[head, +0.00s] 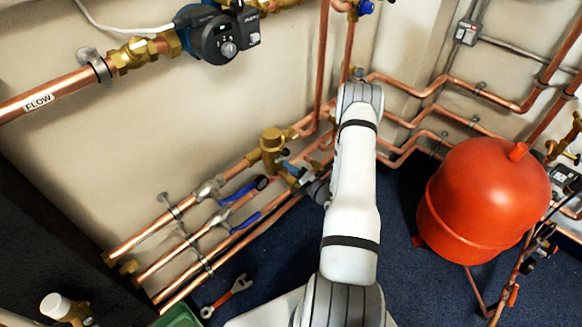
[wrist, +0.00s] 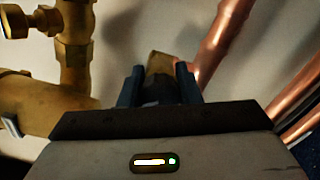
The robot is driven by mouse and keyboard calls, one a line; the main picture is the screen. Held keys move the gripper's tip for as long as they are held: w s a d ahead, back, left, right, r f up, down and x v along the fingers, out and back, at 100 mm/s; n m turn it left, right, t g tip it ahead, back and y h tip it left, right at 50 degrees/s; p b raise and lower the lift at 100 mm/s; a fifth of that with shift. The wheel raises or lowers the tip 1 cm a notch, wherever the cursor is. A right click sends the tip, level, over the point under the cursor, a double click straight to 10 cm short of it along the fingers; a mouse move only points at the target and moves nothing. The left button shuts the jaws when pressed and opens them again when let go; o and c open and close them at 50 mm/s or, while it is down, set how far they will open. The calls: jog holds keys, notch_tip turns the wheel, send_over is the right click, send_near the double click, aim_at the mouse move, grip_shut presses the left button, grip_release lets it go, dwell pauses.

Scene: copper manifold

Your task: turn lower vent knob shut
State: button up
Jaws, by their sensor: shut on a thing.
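In the wrist view my gripper (wrist: 160,75) has its two dark fingers on either side of a small brass piece, the lower vent knob (wrist: 158,66) as far as I can tell. The gripper is shut on it. The fingers hide the knob's sides, and its turn angle is hard to read. In the head view my gripper (head: 299,172) is at the pipes beside a brass fitting (head: 272,152), partly hidden by my wrist. The knob cannot be made out there.
A brass fitting with a side knob (wrist: 72,60) stands close left of my gripper; a copper pipe (wrist: 222,42) runs close on the right. Blue-handled valves (head: 240,192) sit on the lower pipes. A red tank (head: 485,195) stands right of my arm. A wrench (head: 226,297) lies on the floor.

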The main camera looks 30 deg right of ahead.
jog(key=m+p, duration=0.1)
jog(key=m, duration=0.2)
jog(key=shift+m, duration=0.3)
jog(key=shift+m+p, duration=0.35)
jog(key=shift+m, duration=1.35)
jog(key=o, duration=1)
jog(key=shift+c, duration=0.2)
jog(key=p+v, duration=0.1)
jog(key=v, duration=0.6)
jog(key=shift+s, duration=0.4)
jog(key=shift+d, duration=0.15)
